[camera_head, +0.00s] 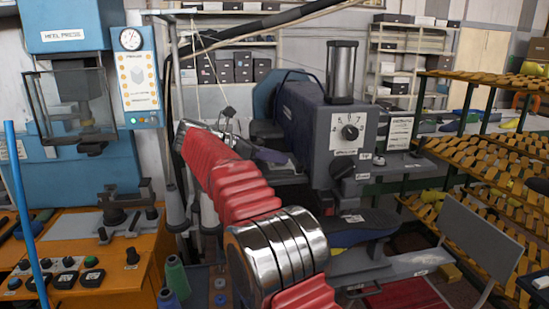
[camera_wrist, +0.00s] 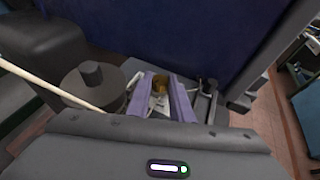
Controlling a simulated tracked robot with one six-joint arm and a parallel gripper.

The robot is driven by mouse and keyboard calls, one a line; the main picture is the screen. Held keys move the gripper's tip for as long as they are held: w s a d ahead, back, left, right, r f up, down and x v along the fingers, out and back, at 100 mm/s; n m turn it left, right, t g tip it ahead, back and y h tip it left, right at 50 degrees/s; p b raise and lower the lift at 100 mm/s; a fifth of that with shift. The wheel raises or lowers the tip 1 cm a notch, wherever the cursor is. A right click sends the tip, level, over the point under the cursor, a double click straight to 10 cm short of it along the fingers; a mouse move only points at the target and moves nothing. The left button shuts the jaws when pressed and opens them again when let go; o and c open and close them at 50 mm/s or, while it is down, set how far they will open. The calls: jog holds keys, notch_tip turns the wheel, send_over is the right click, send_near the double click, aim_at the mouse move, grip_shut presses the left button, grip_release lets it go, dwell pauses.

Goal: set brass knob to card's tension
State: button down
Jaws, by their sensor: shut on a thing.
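The brass knob (camera_wrist: 160,83) shows in the wrist view, small and partly covered between the two purple fingers of my gripper (camera_wrist: 164,88). The fingers are shut on it. In the head view my gripper (camera_head: 280,158) reaches the left end of the grey-blue sewing machine (camera_head: 305,125); the knob cannot be made out there. A white card (camera_head: 398,138) with dark print stands at the machine's right; its print is too small to read. No scale or setting mark of the brass knob is legible.
A black dial (camera_head: 350,132) with numbers and a lower black knob (camera_head: 342,167) sit on the machine's front. A steel cylinder (camera_head: 341,70) stands on top. A wooden rack (camera_head: 490,150) is at right. The blue heel press (camera_head: 70,100) and orange bench (camera_head: 90,260) are at left.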

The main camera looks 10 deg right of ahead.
jog(key=shift+w+m+g+h, duration=0.1)
jog(key=shift+m+g+h, duration=0.2)
jog(key=shift+m+g, duration=0.45)
